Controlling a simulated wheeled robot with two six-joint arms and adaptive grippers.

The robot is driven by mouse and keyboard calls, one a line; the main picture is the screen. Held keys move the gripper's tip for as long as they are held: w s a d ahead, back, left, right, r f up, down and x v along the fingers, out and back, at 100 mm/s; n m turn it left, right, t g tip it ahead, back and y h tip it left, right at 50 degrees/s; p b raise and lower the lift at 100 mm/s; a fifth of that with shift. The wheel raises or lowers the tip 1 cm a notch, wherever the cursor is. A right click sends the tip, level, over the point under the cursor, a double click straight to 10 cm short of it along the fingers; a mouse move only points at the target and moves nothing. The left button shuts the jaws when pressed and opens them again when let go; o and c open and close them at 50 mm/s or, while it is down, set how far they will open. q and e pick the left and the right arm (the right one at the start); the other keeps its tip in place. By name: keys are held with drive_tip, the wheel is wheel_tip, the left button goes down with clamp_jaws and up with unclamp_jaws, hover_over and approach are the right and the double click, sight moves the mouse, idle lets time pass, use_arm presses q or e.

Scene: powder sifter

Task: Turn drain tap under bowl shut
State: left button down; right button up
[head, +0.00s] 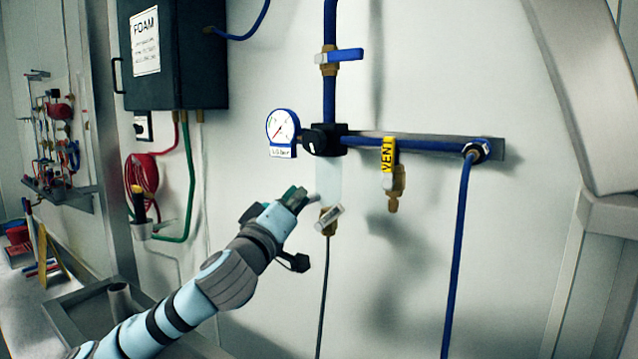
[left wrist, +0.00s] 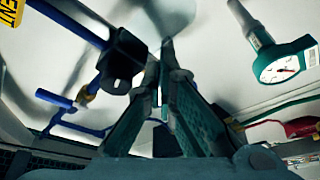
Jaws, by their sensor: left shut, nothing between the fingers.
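The drain tap (head: 328,229) is a small brass fitting under the clear bowl (head: 329,182), with a thin dark hose running down from it. Its pale, labelled lever (head: 330,216) lies slanted across the tap, rising to the right. My left gripper (head: 308,199) is shut and empty, just left of the bowl's lower part and slightly above the lever. I cannot tell whether it touches either. In the left wrist view the fingers (left wrist: 167,52) come together near the black regulator block (left wrist: 122,62). The tap is not clearly seen there. My right gripper is out of view.
A pressure gauge (head: 283,127) sits left of the regulator. A yellow-tagged vent valve (head: 389,155) hangs to the right, and a blue-handled valve (head: 345,55) is above. A dark cabinet (head: 175,55) and red hose coil (head: 142,175) are at left.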

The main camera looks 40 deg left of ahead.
sight(318, 175)
use_arm(q)
drive_tip(key=p+x, duration=0.1)
drive_tip(key=x, duration=0.1)
drive_tip(key=p+x, duration=0.1)
drive_tip(key=x, duration=0.1)
drive_tip(key=p+x, duration=0.1)
drive_tip(key=x, duration=0.1)
drive_tip(key=shift+w+d+r, duration=0.1)
drive_tip(key=shift+w+d, duration=0.1)
drive_tip(key=shift+d, duration=0.05)
drive_tip(key=shift+s+d+f, duration=0.15)
drive_tip(key=shift+d+f, duration=0.8)
drive_tip(key=shift+f, duration=0.3)
drive_tip(key=shift+d+f, duration=0.45)
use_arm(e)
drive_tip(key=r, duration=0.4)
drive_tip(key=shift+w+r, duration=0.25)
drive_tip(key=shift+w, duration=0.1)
